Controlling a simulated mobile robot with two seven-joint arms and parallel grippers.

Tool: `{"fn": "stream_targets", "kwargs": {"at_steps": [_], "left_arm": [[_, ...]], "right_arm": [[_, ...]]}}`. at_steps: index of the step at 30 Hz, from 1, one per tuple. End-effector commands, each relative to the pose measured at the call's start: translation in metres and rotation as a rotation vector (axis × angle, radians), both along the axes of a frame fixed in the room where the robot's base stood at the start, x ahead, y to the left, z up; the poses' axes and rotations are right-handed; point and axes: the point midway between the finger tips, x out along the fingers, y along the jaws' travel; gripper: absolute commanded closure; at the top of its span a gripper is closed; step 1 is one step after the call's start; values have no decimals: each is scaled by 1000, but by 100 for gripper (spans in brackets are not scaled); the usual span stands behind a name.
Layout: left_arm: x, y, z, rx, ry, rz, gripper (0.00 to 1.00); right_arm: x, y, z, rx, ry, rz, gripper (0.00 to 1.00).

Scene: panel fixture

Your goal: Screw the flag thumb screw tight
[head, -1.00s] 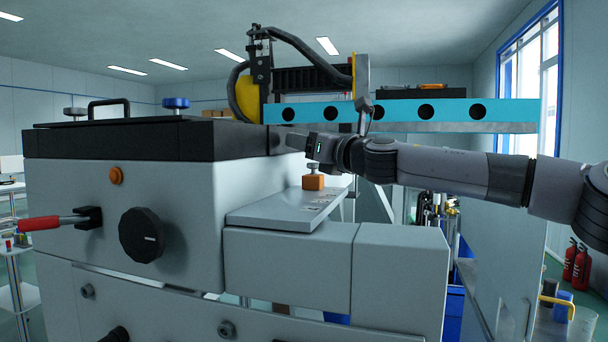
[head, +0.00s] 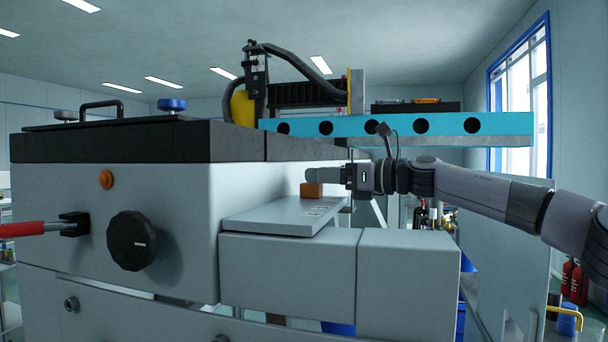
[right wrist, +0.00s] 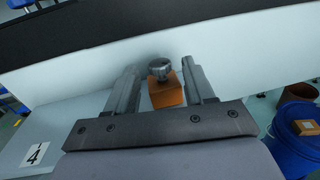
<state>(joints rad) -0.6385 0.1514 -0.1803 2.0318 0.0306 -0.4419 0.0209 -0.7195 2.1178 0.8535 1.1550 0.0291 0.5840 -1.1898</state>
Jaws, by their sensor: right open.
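The thumb screw (right wrist: 160,68) has a grey metal head and stands on an orange block (right wrist: 166,92) in the right wrist view. In the head view the orange block (head: 311,190) sits on the grey shelf (head: 285,215) beside the machine, and the screw is hidden behind my fingers. My right gripper (head: 312,174) is open at the height of the screw head. In the right wrist view its fingers (right wrist: 160,70) lie on both sides of the screw, with a gap on each side. Whether the head is flag-shaped is not clear. My left gripper is not in view.
The machine's white wall (right wrist: 245,55) rises close beyond the screw. A black knob (head: 132,241) and a red-handled lever (head: 35,229) are on the machine front. A turquoise beam (head: 460,124) spans above my right arm. A number 4 label (right wrist: 35,154) lies on the shelf.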

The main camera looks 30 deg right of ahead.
Motion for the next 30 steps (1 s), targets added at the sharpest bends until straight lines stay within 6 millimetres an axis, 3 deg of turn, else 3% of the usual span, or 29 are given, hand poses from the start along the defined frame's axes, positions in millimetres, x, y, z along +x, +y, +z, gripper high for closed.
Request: {"fn": "stream_targets", "kwargs": {"at_steps": [9, 21, 22, 27, 30], "left_arm": [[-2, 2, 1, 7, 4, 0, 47], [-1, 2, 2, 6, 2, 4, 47], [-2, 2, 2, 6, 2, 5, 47], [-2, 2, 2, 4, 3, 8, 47], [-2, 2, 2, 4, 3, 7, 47]], "right_arm": [[33, 21, 0, -1, 1, -1, 47], [39, 25, 0, 1, -1, -1, 47], [39, 25, 0, 1, -1, -1, 50], [39, 24, 0, 1, -1, -1, 100], [39, 24, 0, 1, -1, -2, 100]]}}
